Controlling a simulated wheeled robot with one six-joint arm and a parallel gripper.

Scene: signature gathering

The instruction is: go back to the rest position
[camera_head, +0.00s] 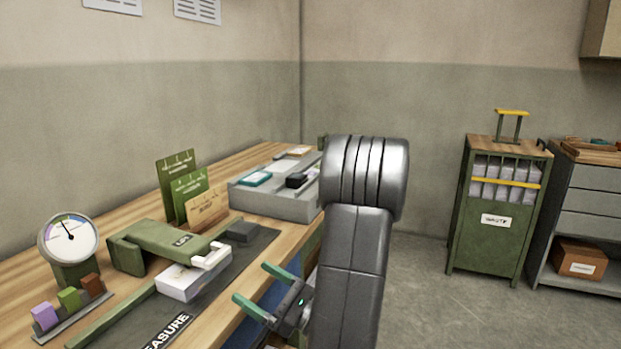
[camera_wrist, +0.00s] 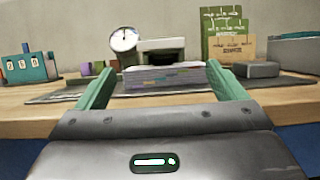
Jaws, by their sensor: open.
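My gripper (camera_head: 257,291) is open, with two green fingers apart and nothing between them that I can see held. It hovers at the front edge of the wooden workbench (camera_head: 235,165). In the wrist view my gripper (camera_wrist: 165,92) points across the bench. A white paper stack (camera_head: 190,282) lies on the dark mat under a green press-like device (camera_head: 165,248), apart from my fingers. The stack also shows in the wrist view (camera_wrist: 165,78), with coloured marks on its near side. My grey arm hides part of the bench's right end.
A dial gauge (camera_head: 70,240) and coloured blocks (camera_head: 68,300) stand at the bench's left. Green cards (camera_head: 180,185) stand behind. A grey box (camera_head: 275,200) sits at the far end. A green waste cabinet (camera_head: 495,215) stands right. Floor (camera_head: 430,300) between is clear.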

